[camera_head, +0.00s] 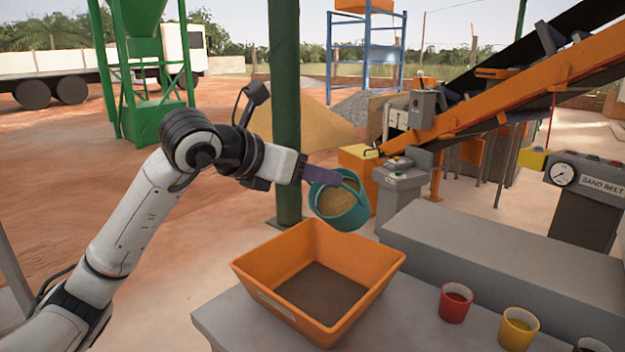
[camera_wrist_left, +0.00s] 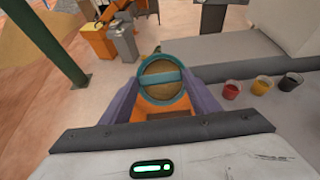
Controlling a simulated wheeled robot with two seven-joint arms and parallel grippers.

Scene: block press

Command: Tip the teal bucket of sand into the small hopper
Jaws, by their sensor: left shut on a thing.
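The teal bucket (camera_head: 342,205) is held in the air above the far right part of the orange hopper (camera_head: 262,262). Sand (camera_head: 336,201) shows inside the bucket, whose mouth is tilted toward the head camera. My left gripper (camera_head: 330,177) is shut on the bucket. In the left wrist view the bucket (camera_wrist_left: 163,97) sits between the purple fingers, with a teal bar across its mouth. The hopper stands on a grey ledge, and its brown bottom shows no clear pile of sand. My right gripper is not in view.
A red cup (camera_head: 455,303), a yellow cup (camera_head: 518,328) and a dark cup (camera_head: 592,344) stand on the ledge right of the hopper. A green post (camera_head: 287,120) rises behind my left forearm. A raised grey slab (camera_head: 480,255) lies behind the cups.

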